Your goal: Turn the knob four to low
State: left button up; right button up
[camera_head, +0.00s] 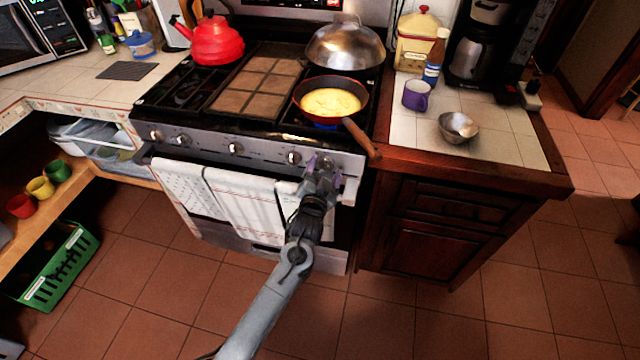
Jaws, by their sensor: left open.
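The stove (262,152) has a row of round silver knobs along its front panel. One knob (293,157) shows just left of my left gripper (322,164), and another knob (236,149) sits farther left. My left gripper is open at the right end of the panel, with its fingers around or just in front of the rightmost knob. The gripper partly hides that knob, so its setting and any contact are unclear. Blue flame (325,126) shows beneath a red pan (331,99) holding yellow food. My right gripper is out of view.
The pan's wooden handle (361,138) sticks out over the stove's front edge, close to the right of my gripper. White towels (238,203) hang on the oven handle below. A red kettle (213,42) and a domed lid (346,44) stand at the back.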

pick_arm(q)
jog(key=p+v, duration=0.3)
jog(key=v, duration=0.7)
jog(key=shift+s, duration=0.15)
